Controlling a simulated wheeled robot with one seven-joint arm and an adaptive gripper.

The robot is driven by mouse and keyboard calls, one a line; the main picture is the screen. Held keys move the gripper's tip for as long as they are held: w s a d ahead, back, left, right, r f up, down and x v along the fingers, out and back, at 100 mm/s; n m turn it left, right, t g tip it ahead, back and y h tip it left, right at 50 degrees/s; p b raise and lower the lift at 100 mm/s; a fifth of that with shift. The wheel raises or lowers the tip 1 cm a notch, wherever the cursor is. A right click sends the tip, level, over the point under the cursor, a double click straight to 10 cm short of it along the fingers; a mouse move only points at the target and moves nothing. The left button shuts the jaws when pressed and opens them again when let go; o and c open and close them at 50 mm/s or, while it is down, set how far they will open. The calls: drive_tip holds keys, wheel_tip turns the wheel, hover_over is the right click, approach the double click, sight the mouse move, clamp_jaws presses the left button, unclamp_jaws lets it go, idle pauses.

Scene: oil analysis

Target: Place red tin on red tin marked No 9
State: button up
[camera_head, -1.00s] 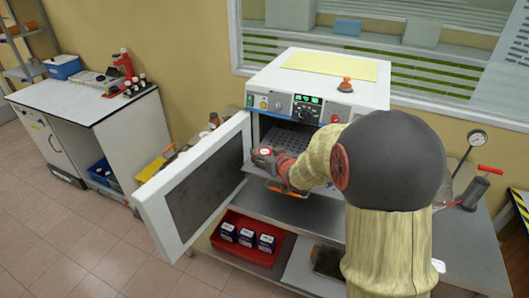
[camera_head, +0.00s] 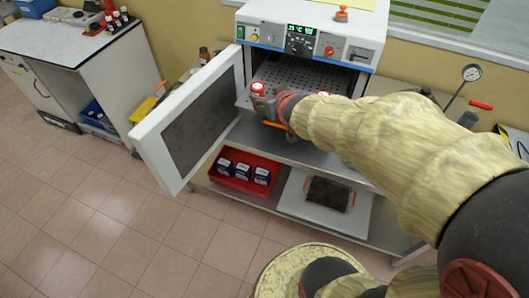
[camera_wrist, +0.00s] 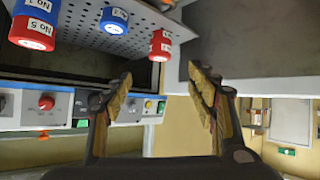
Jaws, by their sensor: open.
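A red tin (camera_head: 258,89) stands at the front left of the perforated tray (camera_head: 285,74) in the open oven. It also shows in the wrist view (camera_wrist: 160,46), which is upside down; its number is unreadable, and I cannot tell whether it is one tin or two stacked. My gripper (camera_wrist: 158,74) is open and empty, its fingers apart from this tin; it also shows at the tray's front in the head view (camera_head: 268,108). Another blue tin (camera_wrist: 114,19) stands between.
The open oven door (camera_head: 190,115) stands left of my gripper. The oven's control panel (camera_head: 300,40) is above the chamber. A red bin (camera_head: 228,182) with several boxes and a white board with a dark plate (camera_head: 328,193) are on the shelf below.

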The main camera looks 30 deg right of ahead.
drive_tip(key=s+a+r+n+g+y, duration=0.1)
drive_tip(key=s+a+g, duration=0.1)
drive_tip(key=s+a, duration=0.5)
drive_tip(key=s+a+r+g+y, duration=0.1)
drive_tip(key=s+a+g+y, duration=0.1)
drive_tip(key=s+a, duration=0.6)
drive_tip(key=s+g, duration=0.1)
drive_tip(key=s, duration=0.6)
drive_tip(key=shift+s+r+n, duration=0.2)
drive_tip(key=shift+r+n, duration=0.05)
drive_tip(key=shift+n, duration=0.15)
drive_tip(key=shift+a+f, duration=0.1)
drive_tip(key=shift+f, duration=0.05)
